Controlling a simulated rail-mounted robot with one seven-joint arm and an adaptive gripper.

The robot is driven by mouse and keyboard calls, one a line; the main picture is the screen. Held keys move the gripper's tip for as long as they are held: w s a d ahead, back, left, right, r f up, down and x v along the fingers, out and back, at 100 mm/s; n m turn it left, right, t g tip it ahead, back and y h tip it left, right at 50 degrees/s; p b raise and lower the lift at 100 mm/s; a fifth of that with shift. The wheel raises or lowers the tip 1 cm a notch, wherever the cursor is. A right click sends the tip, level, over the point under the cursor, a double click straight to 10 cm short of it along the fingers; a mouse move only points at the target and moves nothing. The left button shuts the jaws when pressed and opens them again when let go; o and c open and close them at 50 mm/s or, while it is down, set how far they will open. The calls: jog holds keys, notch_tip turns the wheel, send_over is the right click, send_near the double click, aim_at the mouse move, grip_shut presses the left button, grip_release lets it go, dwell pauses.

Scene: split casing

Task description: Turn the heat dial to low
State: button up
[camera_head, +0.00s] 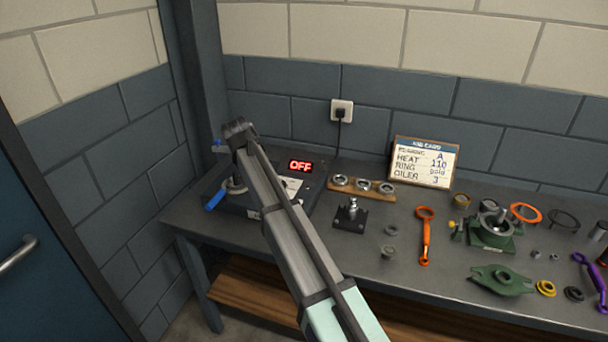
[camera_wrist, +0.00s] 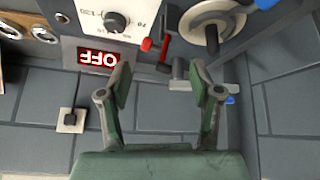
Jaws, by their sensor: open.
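The heat dial (camera_wrist: 115,21) is a black round knob with a pale pointer mark on a white printed panel (camera_wrist: 90,12) at the top of the wrist view. The nearby display (camera_wrist: 98,58) glows red and reads OFF, upside down there; the head view shows the same lit display (camera_head: 300,166) on the dark heater unit. The dial is not clear in the head view, where my arm partly covers the unit. My gripper (camera_wrist: 159,80) is open, with nothing between its green pads. In the wrist view the dial lies beyond and left of the fingers, apart from them.
A red-tipped lever (camera_wrist: 147,44) and a round post (camera_wrist: 212,28) stand near the dial. A blue handle (camera_head: 216,196) sticks out at the unit's left. Rings on a wooden board (camera_head: 361,190) lie to its right. A plugged wall socket (camera_head: 342,110) is behind.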

jog(key=w+d+r+m+g+p, duration=0.2)
jog(key=w+d+r+m+g, duration=0.4)
jog(key=w+d+m, duration=0.15)
jog(key=shift+m, duration=0.35)
jog(key=f+p, duration=0.1)
jog(key=f, duration=0.4)
jog(key=f+p, duration=0.2)
jog(key=f, duration=0.4)
jog(key=d+f+p, duration=0.1)
jog(key=f+p, duration=0.1)
jog(key=f, duration=0.4)
jog(key=shift+s, duration=0.25)
jog(key=c, duration=1.1)
